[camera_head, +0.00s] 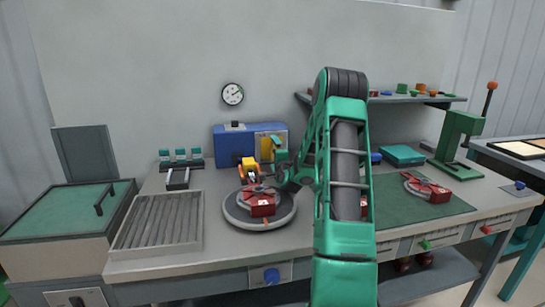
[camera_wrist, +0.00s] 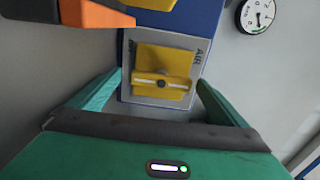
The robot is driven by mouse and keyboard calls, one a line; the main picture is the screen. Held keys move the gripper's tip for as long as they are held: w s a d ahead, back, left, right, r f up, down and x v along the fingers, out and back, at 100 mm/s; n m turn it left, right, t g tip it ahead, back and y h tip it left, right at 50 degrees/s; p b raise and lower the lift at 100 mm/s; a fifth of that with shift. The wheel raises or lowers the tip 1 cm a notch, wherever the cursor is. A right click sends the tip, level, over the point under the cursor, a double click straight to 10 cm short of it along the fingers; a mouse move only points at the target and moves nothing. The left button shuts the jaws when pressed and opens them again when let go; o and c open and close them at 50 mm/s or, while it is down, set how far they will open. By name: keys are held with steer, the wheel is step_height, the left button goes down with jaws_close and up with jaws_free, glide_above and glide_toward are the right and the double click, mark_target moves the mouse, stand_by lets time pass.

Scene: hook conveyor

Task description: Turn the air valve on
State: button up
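The air valve is a yellow handle (camera_wrist: 165,62) on a pale plate marked AIR, on the front of a blue box (camera_head: 228,150). In the head view the yellow part (camera_head: 267,148) shows at the box's right side, near my gripper (camera_head: 282,166). In the wrist view my gripper (camera_wrist: 157,82) is open, with one green finger on each side of the valve plate. The handle lies between the fingers in the picture. I see no clear contact, and the depth gap is hard to judge. A pale slotted bar with a dark centre crosses the handle.
A round gauge (camera_head: 232,93) hangs on the wall above the box. An orange and black object (camera_wrist: 85,14) is close at the wrist view's upper left. A round turntable (camera_head: 240,219) with a red part (camera_head: 263,206) stands in front of the box. A ribbed tray (camera_head: 158,222) lies left.

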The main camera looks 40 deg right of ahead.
steer(key=shift+r, duration=0.15)
steer(key=shift+r, duration=0.4)
steer(key=a+r, duration=1)
steer(key=a, duration=0.1)
steer(key=shift+a, duration=0.35)
steer(key=shift+w+f, duration=0.1)
